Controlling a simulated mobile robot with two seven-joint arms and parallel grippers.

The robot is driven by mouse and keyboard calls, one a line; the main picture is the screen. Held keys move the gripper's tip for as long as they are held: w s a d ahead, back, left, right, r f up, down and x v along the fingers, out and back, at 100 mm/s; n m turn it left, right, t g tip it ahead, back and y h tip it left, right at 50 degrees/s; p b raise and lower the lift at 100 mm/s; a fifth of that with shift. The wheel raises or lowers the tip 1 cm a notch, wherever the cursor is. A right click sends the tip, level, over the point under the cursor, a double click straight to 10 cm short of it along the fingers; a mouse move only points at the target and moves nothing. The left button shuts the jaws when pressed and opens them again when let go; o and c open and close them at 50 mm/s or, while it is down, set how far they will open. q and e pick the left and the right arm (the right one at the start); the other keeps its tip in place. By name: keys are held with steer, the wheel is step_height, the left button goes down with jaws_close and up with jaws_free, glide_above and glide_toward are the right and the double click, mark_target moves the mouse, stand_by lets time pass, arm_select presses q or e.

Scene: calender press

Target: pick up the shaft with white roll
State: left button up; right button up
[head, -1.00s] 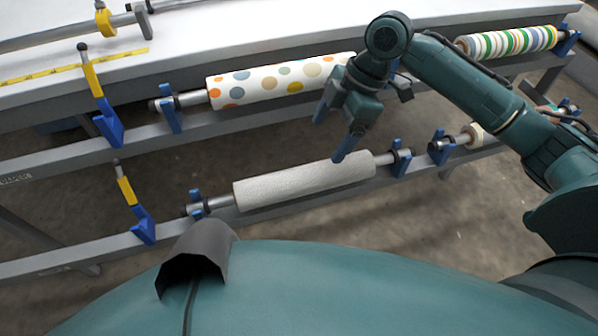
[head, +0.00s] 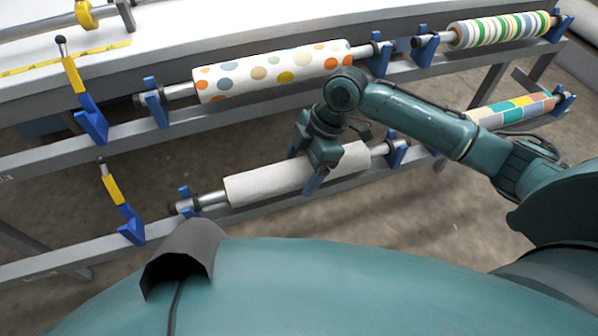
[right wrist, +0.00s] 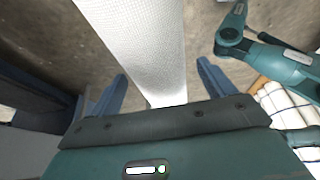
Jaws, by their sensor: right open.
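The shaft with the white roll (head: 258,187) rests on blue brackets on the lower rail, its metal ends sticking out on both sides. My right gripper (head: 304,167) is over the right half of the white roll, hiding part of it. In the right wrist view, the white roll (right wrist: 145,45) runs between the two blue fingers of the open right gripper (right wrist: 161,76), with a gap on each side. Contact between fingers and roll does not show. My left gripper is not in view.
A dotted roll (head: 270,72) and a striped roll (head: 500,30) lie on the upper rail. A checkered roll (head: 510,108) is at the lower right, behind my right arm. Blue-and-yellow brackets (head: 78,80) stand at the left. A white table (head: 200,30) is behind.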

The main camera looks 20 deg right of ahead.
steer(key=shift+x, duration=1)
steer(key=shift+r, duration=0.1)
steer(key=c, duration=1.4)
